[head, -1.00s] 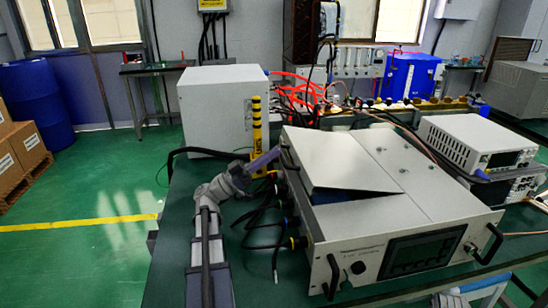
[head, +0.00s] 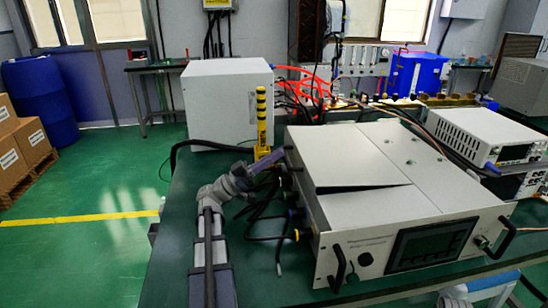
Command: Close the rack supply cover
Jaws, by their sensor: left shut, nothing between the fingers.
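The rack supply (head: 448,214) is a light grey box on the dark green bench, with a dark display and two black handles on its front. Its cover (head: 345,152) is the light panel on the left part of the top. The cover is slightly tilted, with a thin dark wedge-shaped gap under its front edge. My left gripper (head: 277,156) is shut and empty at the left rear side of the box, close to the cover's left edge. I cannot tell whether it touches the cover. My right gripper is not in view.
A white box (head: 226,106) and a yellow-black post (head: 261,122) stand behind my left gripper. Black cables lie between my left arm and the rack supply. A white instrument (head: 482,138) stands close on the right. Red hoses (head: 312,84) run behind.

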